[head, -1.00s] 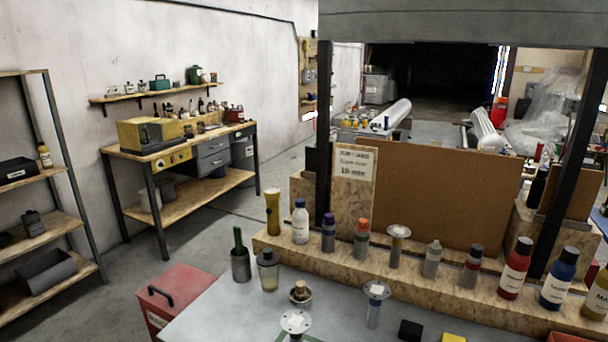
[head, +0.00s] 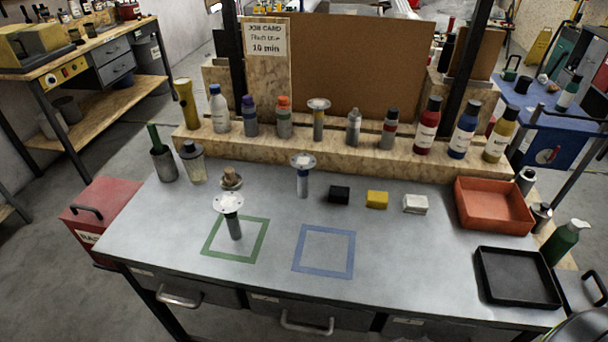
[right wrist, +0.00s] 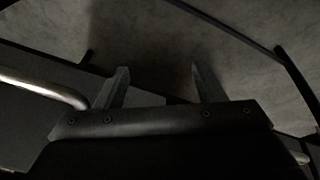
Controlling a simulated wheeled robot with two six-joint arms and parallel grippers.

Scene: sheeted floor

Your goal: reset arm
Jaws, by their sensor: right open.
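My right gripper (right wrist: 160,82) shows in the right wrist view. Its two fingers stand well apart with nothing between them, over a dim grey floor. A curved metal bar, perhaps a drawer handle (right wrist: 40,88), is at the left of that view. No gripper shows clearly in the head view, and my left gripper is out of sight. The grey workbench (head: 180,250) fills the lower head view.
Black (head: 339,195), yellow (head: 377,200) and white (head: 415,204) blocks lie mid-bench. A red tray (head: 494,222) and a black tray (head: 516,278) are at the right. Several bottles stand along the wooden ledge (head: 340,150). A red box (head: 92,222) is left of the bench.

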